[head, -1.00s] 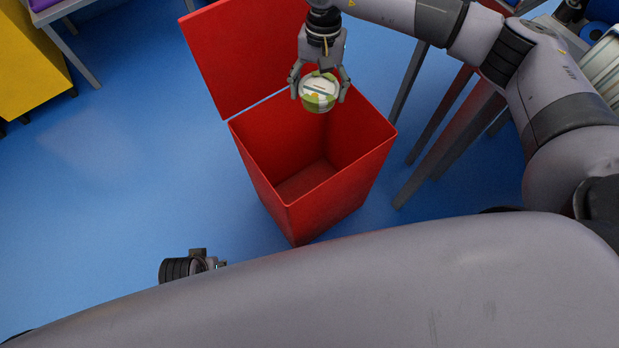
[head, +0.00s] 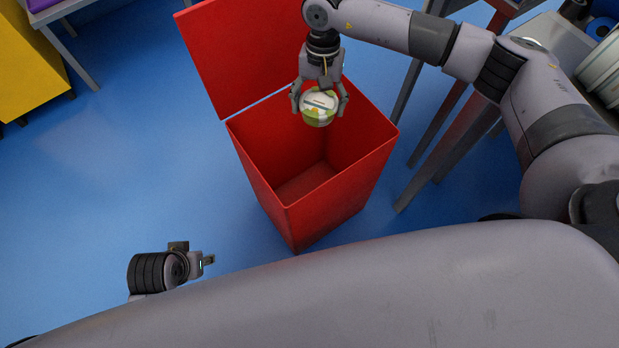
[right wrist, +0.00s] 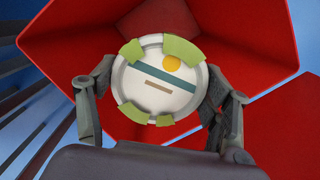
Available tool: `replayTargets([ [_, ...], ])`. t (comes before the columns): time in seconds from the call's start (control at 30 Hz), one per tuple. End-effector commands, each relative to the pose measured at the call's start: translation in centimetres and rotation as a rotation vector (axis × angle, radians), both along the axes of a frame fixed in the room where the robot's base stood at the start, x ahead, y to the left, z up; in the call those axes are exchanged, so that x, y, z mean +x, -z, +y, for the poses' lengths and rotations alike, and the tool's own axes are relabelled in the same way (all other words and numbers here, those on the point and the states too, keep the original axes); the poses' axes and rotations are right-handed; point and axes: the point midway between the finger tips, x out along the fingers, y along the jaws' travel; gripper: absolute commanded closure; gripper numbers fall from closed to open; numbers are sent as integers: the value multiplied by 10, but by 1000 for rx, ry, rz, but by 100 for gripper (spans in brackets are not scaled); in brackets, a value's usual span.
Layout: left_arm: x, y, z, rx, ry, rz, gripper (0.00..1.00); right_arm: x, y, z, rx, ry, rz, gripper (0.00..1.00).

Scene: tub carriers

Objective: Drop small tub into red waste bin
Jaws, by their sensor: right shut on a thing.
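The small tub (head: 319,107) is round, with a white lid and green patches. It also shows in the right wrist view (right wrist: 160,88), where the lid has a yellow dot and a teal stripe. My right gripper (head: 320,102) is shut on the tub, with a finger on either side. It holds the tub over the open mouth of the red waste bin (head: 262,180), toward the back of the opening. The bin's floor looks empty where it shows.
The bin's red lid (head: 245,50) stands open at the back left. A table with grey legs (head: 405,90) stands right of the bin. A yellow cabinet (head: 30,65) is at the far left. The blue floor left of the bin is clear.

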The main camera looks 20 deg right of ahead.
Motion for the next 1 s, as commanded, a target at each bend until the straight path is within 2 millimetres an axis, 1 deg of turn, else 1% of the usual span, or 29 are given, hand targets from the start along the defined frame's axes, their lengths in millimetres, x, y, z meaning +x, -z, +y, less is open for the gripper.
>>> replayTargets([
  [0.03,0,0,0,0,0,0,60,0,0,0,1,0,0,62],
  [0.07,0,0,0,0,0,0,60,0,0,0,1,0,0,26],
  [0.4,0,0,0,0,0,0,60,0,0,0,0,0,0,4],
  [0.77,1,0,0,-1,1,-2,60,0,-2,0,0,0,0,4],
  [0.87,0,0,0,0,1,-2,60,2,-12,-1,0,1,-2,4],
  [0.97,0,0,0,0,1,-1,60,5,-29,-2,0,0,-4,4],
  [1.0,0,0,0,0,1,-1,60,6,-38,-3,0,0,-4,4],
])
